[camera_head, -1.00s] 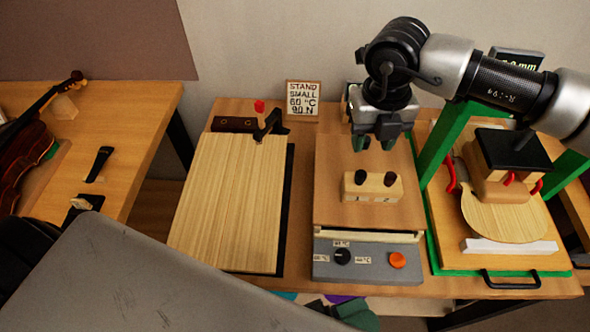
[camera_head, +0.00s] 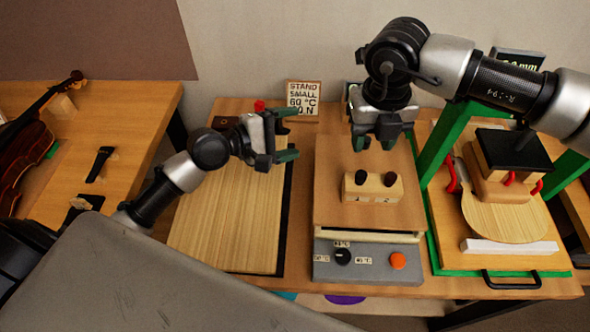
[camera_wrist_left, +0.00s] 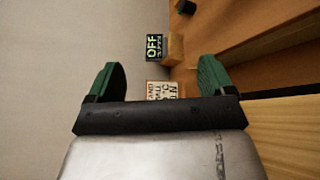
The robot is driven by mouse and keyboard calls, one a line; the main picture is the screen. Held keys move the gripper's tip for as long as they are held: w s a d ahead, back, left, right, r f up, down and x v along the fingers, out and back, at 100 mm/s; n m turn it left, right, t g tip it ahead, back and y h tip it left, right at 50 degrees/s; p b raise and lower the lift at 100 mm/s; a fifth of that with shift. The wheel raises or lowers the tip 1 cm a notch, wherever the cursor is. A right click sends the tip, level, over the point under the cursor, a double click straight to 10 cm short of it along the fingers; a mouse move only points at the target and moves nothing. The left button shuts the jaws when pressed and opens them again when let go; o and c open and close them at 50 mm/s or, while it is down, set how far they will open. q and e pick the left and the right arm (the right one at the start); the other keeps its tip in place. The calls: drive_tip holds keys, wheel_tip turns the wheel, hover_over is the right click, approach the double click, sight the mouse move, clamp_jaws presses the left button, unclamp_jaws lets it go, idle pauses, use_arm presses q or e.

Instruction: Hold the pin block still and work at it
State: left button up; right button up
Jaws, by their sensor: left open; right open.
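The pin block (camera_head: 372,187), a pale wooden block with two dark pegs in its top, sits on the brown plate (camera_head: 330,210) of a grey-fronted unit. My right gripper (camera_head: 375,143) is open and empty, fingers down, above and behind the block and apart from it. My left gripper (camera_head: 286,134) is open and empty over the pale striped board, left of the block, its fingers pointing right. In the left wrist view, nothing is between the left fingers (camera_wrist_left: 160,75), and the pin block cannot be made out.
The unit has a black knob (camera_head: 342,257) and an orange button (camera_head: 398,260). A pale striped board (camera_head: 225,220) lies left of it. A sign (camera_head: 303,96) stands behind.

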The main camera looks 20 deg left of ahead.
sight(343, 187)
use_arm(q)
drive_tip(key=s+d+f+n+g+h, duration=0.2)
drive_tip(key=s+d+f+n+g, duration=0.2)
drive_tip(key=s+n+g, duration=0.25)
drive_tip(key=shift+g, duration=0.25)
drive_tip(key=x, duration=1.1)
drive_tip(key=shift+w+r, duration=0.15)
drive_tip(key=shift+w, duration=0.15)
drive_tip(key=c, duration=1.1)
